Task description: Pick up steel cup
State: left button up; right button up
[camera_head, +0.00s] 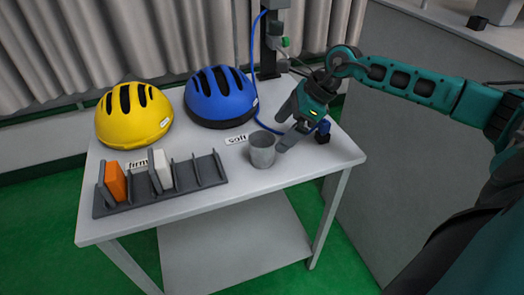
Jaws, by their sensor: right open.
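A grey steel cup (262,150) stands upright on the right half of the table, in front of the "soft" label. My right gripper (281,134) reaches in from the right, with its fingers apart and pointing down and left. One finger is just right of the cup's rim and the other is behind it. I cannot tell whether a finger touches the cup. Nothing shows between the fingers. My left gripper does not show.
A yellow helmet (134,117) and a blue helmet (220,96) lie along the table's back. A dark slotted rack (200,181) holds an orange block (115,181) and a white block (160,169). A small blue-and-black object (323,131) and a blue cable (252,70) are near the gripper.

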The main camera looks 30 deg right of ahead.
aim_at(262, 150)
jog(key=x, duration=0.3)
jog(key=shift+w+a+f, duration=0.1)
jog(key=shift+a, duration=0.05)
jog(key=shift+a+x, duration=0.25)
jog(key=shift+x, duration=2.35)
jog(key=shift+w, duration=0.15)
jog(key=shift+c, duration=0.3)
jog(key=c, duration=1)
jog(key=shift+r, duration=0.25)
